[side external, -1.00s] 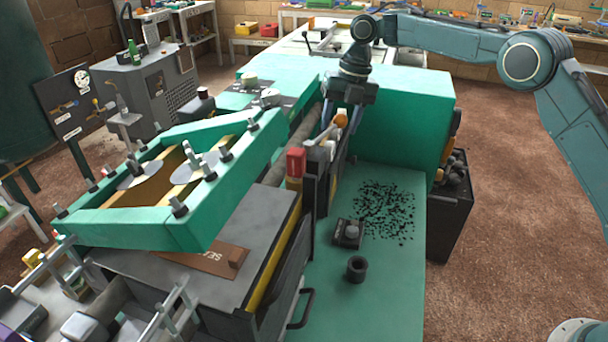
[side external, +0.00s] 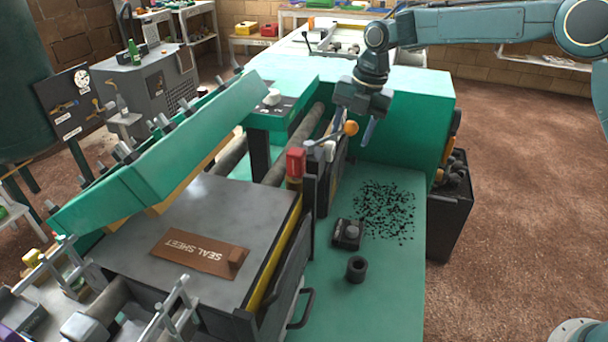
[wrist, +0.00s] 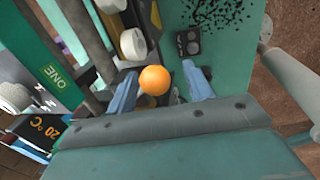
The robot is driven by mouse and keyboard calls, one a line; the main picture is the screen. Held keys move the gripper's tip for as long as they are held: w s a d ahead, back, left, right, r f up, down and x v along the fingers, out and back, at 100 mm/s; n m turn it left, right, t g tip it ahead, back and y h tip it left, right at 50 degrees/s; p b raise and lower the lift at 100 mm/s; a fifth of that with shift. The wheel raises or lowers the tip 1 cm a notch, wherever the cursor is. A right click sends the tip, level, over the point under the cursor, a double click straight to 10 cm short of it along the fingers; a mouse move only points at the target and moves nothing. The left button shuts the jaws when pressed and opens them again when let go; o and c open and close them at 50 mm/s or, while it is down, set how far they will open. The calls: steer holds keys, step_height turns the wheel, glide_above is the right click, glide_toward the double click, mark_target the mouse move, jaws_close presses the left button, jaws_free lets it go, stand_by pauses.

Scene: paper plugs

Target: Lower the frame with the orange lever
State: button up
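The green frame (side external: 165,150) is tilted up steeply over the left of the press, its right side raised well clear of the grey bed (side external: 240,195). The lever has an orange ball knob (side external: 350,128) on a pale arm, right of the red block. My gripper (side external: 352,136) is around the knob. In the wrist view, the orange knob (wrist: 154,80) sits between the two spread blue-grey fingers of my gripper (wrist: 160,85), close to the left finger, with a clear gap on the right. Whether the left finger touches it I cannot tell.
A brown sheet marked SEAL SHEET (side external: 200,253) lies on the bed. The red block (side external: 296,162) stands beside the lever. A small black box (side external: 346,234), a black ring (side external: 357,269) and scattered dark bits (side external: 385,210) lie on the green table, otherwise clear.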

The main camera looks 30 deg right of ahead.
steer(key=s+a+m+h, duration=0.1)
steer(key=s+a+m, duration=0.2)
steer(key=s+m, duration=0.25)
step_height(320, 180, up, 14)
steer(key=s+f, duration=0.1)
steer(key=s, duration=0.1)
steer(key=s+d+r+m+t, duration=0.1)
steer(key=s+d+m, duration=0.3)
steer(key=s, duration=0.3)
steer(key=s+d+r+m+t, duration=0.1)
steer(key=s+d+r+m, duration=0.1)
steer(key=s+d+m, duration=0.2)
steer(key=shift+s+r+m, duration=0.3)
steer(key=shift+s+m, duration=0.65)
steer(key=shift+s, duration=0.4)
steer(key=shift+s+d, duration=0.1)
steer(key=shift+d, duration=0.05)
